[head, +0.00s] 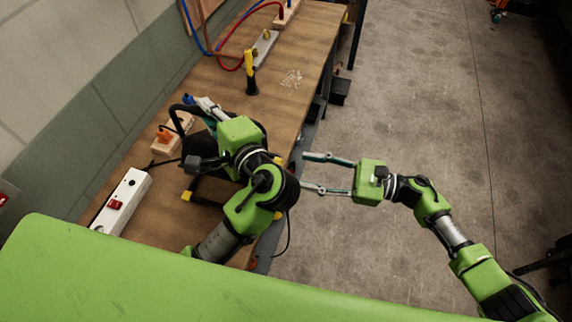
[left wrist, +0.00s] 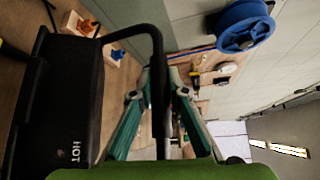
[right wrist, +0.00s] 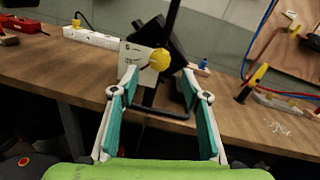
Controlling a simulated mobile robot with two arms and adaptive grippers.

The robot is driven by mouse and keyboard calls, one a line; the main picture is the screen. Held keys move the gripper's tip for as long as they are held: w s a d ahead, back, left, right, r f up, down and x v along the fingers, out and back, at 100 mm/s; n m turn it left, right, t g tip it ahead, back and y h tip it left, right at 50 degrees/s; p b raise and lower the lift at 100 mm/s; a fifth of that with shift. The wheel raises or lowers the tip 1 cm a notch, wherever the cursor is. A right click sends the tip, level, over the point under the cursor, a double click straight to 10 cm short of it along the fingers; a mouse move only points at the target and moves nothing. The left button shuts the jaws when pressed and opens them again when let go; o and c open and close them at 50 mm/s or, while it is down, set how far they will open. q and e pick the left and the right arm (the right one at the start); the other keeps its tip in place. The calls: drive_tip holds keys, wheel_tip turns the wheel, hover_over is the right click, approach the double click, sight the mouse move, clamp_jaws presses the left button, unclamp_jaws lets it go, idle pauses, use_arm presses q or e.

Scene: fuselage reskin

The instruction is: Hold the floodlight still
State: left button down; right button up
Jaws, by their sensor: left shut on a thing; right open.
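The floodlight is a black lamp on a black tube stand with yellow feet (head: 187,196), on the workbench. My left arm hides much of it in the head view. Its black body marked "HOT" (left wrist: 65,110) fills the left of the left wrist view. My left gripper (head: 196,103) is shut on the floodlight's black handle (left wrist: 153,50), which passes between its fingers. My right gripper (head: 305,171) is open and empty, off the bench's right edge. In the right wrist view the floodlight (right wrist: 165,45), with a yellow knob and a pale label, stands beyond the open fingers.
The wooden workbench (head: 150,220) runs along the wall. A white power strip (head: 125,197), an orange-plugged socket block (head: 165,140), a yellow-and-black tool (head: 250,75) and small loose pieces (head: 291,78) lie on it. A blue reel (left wrist: 243,25) shows in the left wrist view. Open floor (head: 420,100) lies right.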

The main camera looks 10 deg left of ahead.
drive_tip(key=a, duration=0.6)
drive_tip(key=shift+a, duration=0.15)
drive_tip(key=shift+c, duration=0.4)
drive_tip(key=c, duration=1)
